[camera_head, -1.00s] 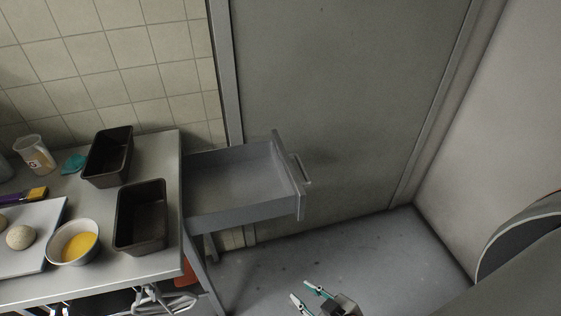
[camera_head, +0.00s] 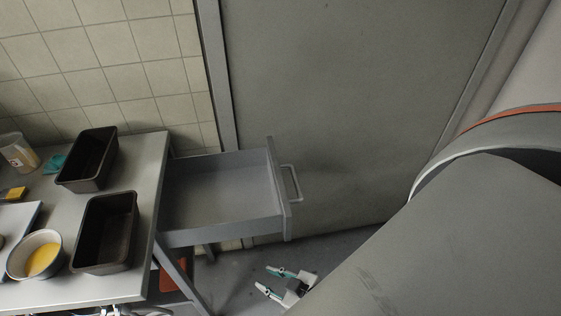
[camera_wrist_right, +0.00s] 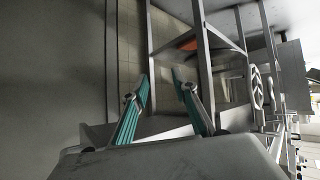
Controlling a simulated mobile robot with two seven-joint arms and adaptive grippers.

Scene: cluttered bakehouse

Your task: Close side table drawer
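The side table drawer (camera_head: 215,230) is pulled out from the right end of the table (camera_head: 148,185); it is empty. Its front panel (camera_head: 278,190) faces right and carries a bar handle (camera_head: 291,183). My right gripper (camera_head: 263,277) is open and empty, below the drawer front in the head view, fingers pointing left and apart from the drawer and handle. In the right wrist view its two teal-padded fingers (camera_wrist_right: 162,82) are spread with nothing between them. My left gripper is not in view.
Two dark loaf tins (camera_head: 106,232) (camera_head: 88,160), a bowl of yellow liquid (camera_head: 38,256) and a measuring cup (camera_head: 18,153) stand on the table. A tall grey panel (camera_head: 340,100) rises behind the drawer. Table legs (camera_head: 183,280) and an orange item (camera_head: 174,276) are under the tabletop.

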